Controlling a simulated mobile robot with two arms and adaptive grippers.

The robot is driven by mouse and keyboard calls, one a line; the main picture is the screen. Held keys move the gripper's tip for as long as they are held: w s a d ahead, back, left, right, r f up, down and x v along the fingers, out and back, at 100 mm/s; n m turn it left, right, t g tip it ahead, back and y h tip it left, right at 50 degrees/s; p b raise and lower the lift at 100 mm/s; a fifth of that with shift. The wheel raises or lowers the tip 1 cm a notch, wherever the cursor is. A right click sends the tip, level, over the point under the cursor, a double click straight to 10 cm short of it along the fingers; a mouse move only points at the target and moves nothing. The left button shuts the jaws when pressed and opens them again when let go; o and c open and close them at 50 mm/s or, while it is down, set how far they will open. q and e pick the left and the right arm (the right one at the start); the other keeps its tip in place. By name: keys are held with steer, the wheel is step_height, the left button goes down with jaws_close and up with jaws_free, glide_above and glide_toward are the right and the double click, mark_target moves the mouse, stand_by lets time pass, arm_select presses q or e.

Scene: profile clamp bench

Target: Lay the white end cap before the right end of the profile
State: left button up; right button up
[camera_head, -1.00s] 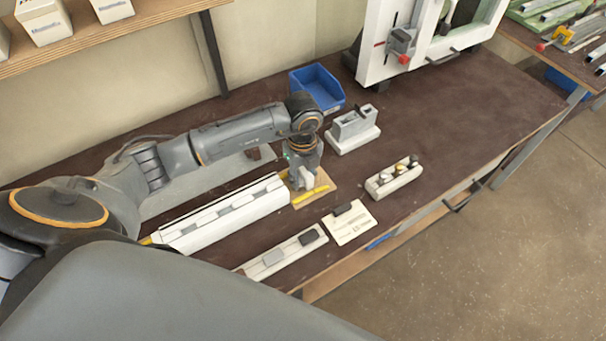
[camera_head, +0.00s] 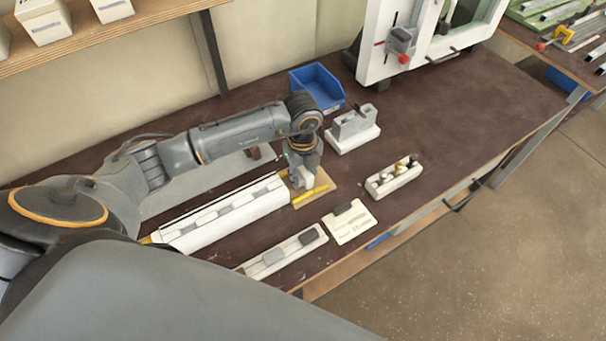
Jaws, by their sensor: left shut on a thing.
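The profile, a long pale bar, lies in the white fixture (camera_head: 228,212) left of the middle of the bench. A tan board with yellow markings (camera_head: 316,190) lies off its right end. My left gripper (camera_head: 301,184) points down over this board, close to the profile's right end. It is shut on a small pale thing, likely the white end cap; the fingers hide most of it. I cannot tell whether it touches the board. My right gripper is not in view.
A pale block with small knobs (camera_head: 394,178), a grey-white stand (camera_head: 352,129) and a blue bin (camera_head: 317,87) stand around.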

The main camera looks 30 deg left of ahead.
arm_select(q)
steer(key=shift+f, duration=0.15)
steer(key=shift+f, duration=0.15)
steer(key=o, duration=1.1)
steer(key=shift+c, duration=0.2)
steer(key=shift+r+p, duration=2.85)
steer(key=shift+r, duration=1.25)
steer(key=shift+f, duration=0.1)
